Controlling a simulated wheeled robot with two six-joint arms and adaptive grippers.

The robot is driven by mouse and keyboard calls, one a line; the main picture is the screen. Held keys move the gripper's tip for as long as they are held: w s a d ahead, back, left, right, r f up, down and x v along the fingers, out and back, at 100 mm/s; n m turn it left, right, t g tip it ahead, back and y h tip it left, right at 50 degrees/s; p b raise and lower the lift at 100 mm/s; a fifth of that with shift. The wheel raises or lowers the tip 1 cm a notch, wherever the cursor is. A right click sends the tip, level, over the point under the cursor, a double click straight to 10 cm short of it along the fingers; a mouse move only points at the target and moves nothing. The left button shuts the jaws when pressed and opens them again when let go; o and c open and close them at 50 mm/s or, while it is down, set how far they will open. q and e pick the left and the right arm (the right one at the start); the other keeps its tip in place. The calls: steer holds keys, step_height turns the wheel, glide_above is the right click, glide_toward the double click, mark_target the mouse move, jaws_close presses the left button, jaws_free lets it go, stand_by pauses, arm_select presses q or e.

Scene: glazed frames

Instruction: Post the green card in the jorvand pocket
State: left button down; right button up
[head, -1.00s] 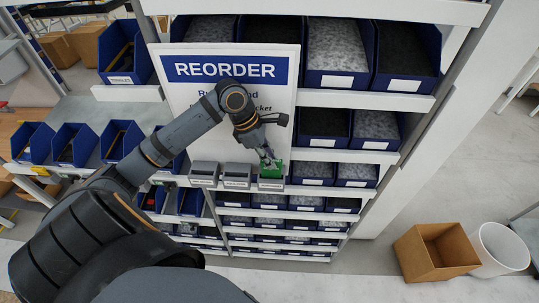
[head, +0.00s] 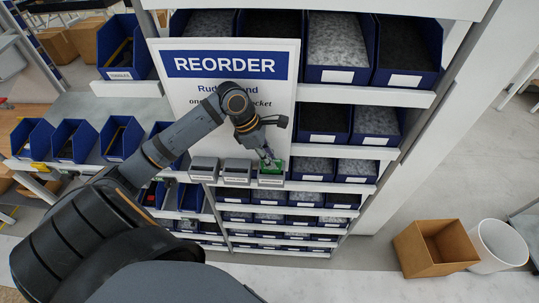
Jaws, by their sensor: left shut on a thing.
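The green card (head: 272,166) is in my left gripper (head: 268,158), which is shut on it. The card is at the mouth of the rightmost of three grey pockets (head: 271,180), and its lower part looks hidden behind that pocket's front. The middle pocket (head: 237,172) and the left pocket (head: 204,169) are beside it, below the REORDER sign (head: 224,66). The pocket labels are too small to read, so I cannot tell which is jorvand. My right gripper is not in view.
Shelves of blue bins (head: 339,48) stand behind and to the right of the pockets. More blue bins (head: 74,141) are on the left. A cardboard box (head: 436,250) and a white bin (head: 497,247) stand on the floor at the right.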

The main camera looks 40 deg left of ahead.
arm_select(q)
steer(key=c, duration=1.2)
jaws_free()
steer(key=shift+r, duration=0.1)
step_height(320, 180, up, 10)
steer(key=shift+f, duration=0.15)
